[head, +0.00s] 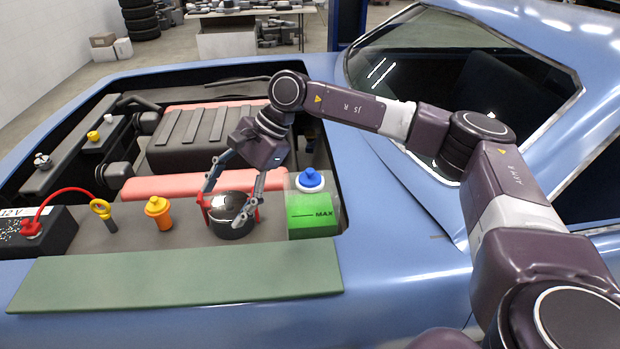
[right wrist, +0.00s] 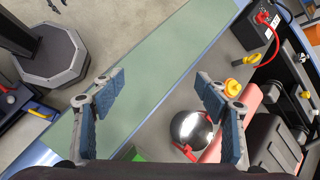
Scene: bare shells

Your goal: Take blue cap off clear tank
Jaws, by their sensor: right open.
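The blue cap (head: 310,180) sits on top of the clear tank (head: 332,206), at the right end of the engine bay. The tank holds green fluid (head: 313,216) and bears a "MAX" mark. My right gripper (head: 227,202) is open, to the left of the tank, and empty. Its fingers overlap a dark round vessel in the head view. The right wrist view also shows the open fingers (right wrist: 160,85), with green strip and bay surface beyond them. A bit of green (right wrist: 136,157) shows at that view's lower edge; the blue cap is hidden there.
The dark round vessel (head: 231,228) with red side pieces stands left of the tank. An orange-yellow cap (head: 158,212), a yellow ring handle (head: 101,208) and a battery (head: 38,240) stand further left.

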